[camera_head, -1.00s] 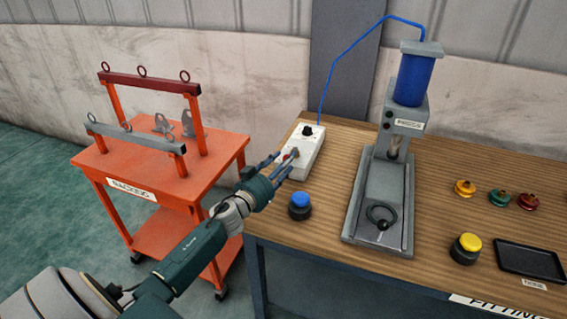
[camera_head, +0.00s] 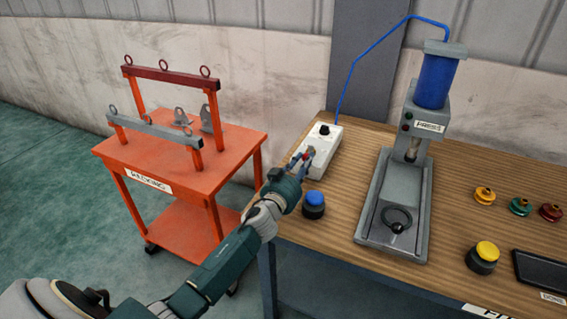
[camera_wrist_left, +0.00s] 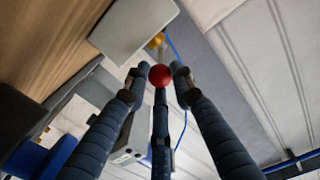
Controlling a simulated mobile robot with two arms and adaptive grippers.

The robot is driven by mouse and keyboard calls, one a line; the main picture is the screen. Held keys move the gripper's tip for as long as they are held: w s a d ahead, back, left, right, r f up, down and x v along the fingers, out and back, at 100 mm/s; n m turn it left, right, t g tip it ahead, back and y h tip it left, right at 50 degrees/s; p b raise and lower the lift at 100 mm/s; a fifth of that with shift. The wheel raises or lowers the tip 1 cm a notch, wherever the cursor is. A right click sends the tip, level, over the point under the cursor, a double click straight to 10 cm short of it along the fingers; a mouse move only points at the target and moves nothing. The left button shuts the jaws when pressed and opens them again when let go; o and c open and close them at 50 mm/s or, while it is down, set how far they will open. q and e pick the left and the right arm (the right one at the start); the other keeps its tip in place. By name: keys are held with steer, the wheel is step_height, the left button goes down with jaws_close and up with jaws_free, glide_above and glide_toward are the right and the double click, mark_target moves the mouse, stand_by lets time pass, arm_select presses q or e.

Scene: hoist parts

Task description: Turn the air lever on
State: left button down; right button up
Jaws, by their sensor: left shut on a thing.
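A white box (camera_head: 326,150) with a black dial on top sits at the left end of the wooden bench. The lever's red ball knob (camera_wrist_left: 160,75) shows in the left wrist view, with a short brass-coloured piece (camera_wrist_left: 155,41) behind it. My left gripper (camera_head: 309,155) reaches to the box from the lower left. Its fingers are shut on the red knob, with their tips around and against it. In the head view the fingers cover most of the lever, so its exact angle is hard to tell. My right gripper is not in view.
A blue button (camera_head: 314,200) stands close to the right of my left wrist. A grey press (camera_head: 400,190) with a blue cylinder stands on the bench (camera_head: 450,225), joined to a blue hose (camera_head: 365,58). An orange cart (camera_head: 165,160) with lifting beams stands left of the bench.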

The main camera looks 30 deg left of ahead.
arm_select(q)
steer(key=shift+w+d+n+y, duration=0.1)
steer(key=shift+d+n+y, duration=0.2)
steer(key=shift+r+y+b, duration=0.1)
steer(key=shift+y+b, duration=0.3)
steer(key=shift+b, duration=0.05)
steer(key=shift+d+r+n+y, duration=0.15)
steer(key=shift+d+n+y, duration=0.05)
steer(key=shift+n+y, duration=0.1)
steer(key=c, duration=1.5)
jaws_free()
steer(key=shift+o, duration=0.2)
steer(key=s+d, duration=0.2)
steer(key=s, duration=0.9)
steer(key=shift+s, duration=0.4)
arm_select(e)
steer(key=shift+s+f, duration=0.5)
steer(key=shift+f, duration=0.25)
